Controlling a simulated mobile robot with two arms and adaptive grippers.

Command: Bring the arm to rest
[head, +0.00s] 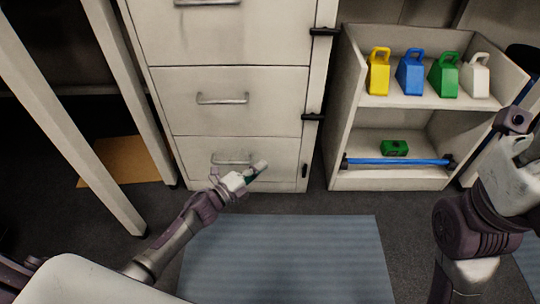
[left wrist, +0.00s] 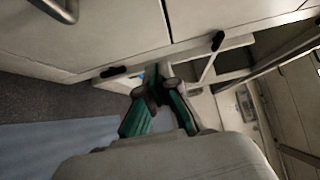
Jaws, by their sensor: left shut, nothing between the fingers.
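My left arm comes in from the lower left in the head view. Its gripper (head: 257,170) is in front of the lowest drawer (head: 275,155) of the white cabinet, near that drawer's handle (head: 231,159). In the left wrist view the gripper's green-padded fingers (left wrist: 160,92) come together at their tips, with nothing held. Whether the gripper touches the drawer front cannot be told. My right arm's links stand at the right edge of the head view; its gripper does not show.
An open shelf (head: 401,184) at the right holds yellow (head: 378,75), blue (head: 410,75), green (head: 443,77) and white (head: 475,78) jugs, with a green box (head: 395,148) and blue bar (head: 400,162) below. A blue-grey mat (head: 290,260) covers the floor. Table legs (head: 75,120) stand left.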

